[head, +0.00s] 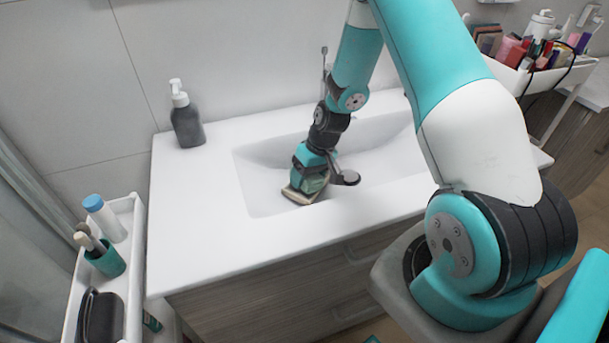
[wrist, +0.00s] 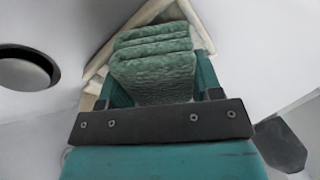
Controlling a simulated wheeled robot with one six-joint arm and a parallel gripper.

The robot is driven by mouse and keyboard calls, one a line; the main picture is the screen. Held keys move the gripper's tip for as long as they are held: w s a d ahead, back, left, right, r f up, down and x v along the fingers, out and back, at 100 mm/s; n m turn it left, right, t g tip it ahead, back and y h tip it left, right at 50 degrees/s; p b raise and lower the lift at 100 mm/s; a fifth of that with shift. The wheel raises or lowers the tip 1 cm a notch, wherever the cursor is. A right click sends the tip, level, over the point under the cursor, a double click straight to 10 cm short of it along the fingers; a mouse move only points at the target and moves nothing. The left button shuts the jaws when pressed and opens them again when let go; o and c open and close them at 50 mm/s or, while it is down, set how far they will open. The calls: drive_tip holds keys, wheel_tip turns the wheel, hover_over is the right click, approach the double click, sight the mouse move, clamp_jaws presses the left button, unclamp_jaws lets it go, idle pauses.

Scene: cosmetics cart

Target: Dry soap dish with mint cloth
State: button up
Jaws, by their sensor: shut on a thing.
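My gripper (head: 309,178) points down into the white sink basin (head: 248,190). It is shut on the folded mint cloth (wrist: 155,65), which fills the space between its fingers in the wrist view. The beige soap dish (head: 297,197) lies in the basin under the cloth. In the wrist view its pale rim (wrist: 97,68) shows around the cloth on both sides. The cloth is over or inside the dish; the contact itself is hidden by the gripper and cloth.
A dark round drain (wrist: 28,68) is beside the dish. A grey pump bottle (head: 187,120) stands on the counter at back left. A white cart tray (head: 133,262) holds a blue-capped bottle, brushes and a dark item. A cosmetics tray (head: 522,75) is at upper right. The counter's front left is clear.

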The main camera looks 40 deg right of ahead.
drive_tip(key=shift+s+d, duration=0.15)
drive_tip(key=shift+d, duration=0.45)
drive_tip(key=shift+s+d, duration=0.15)
drive_tip(key=shift+d, duration=0.4)
drive_tip(key=shift+w+a, duration=0.15)
drive_tip(key=shift+a, duration=0.7)
drive_tip(key=shift+w+a, duration=0.15)
drive_tip(key=shift+a, duration=0.65)
drive_tip(key=shift+w+a+f, duration=0.1)
drive_tip(key=shift+a, duration=0.3)
drive_tip(key=shift+c, duration=0.7)
drive_tip(key=shift+s+d, duration=0.2)
drive_tip(key=shift+d, duration=0.7)
drive_tip(key=shift+s+d+r, duration=0.1)
drive_tip(key=shift+d+r, duration=0.05)
drive_tip(key=shift+d, duration=0.45)
drive_tip(key=shift+s+d+r, duration=0.1)
drive_tip(key=shift+d+r, duration=0.05)
drive_tip(key=shift+d, duration=0.4)
wheel_tip(320, 180, up, 7)
drive_tip(key=p, duration=0.6)
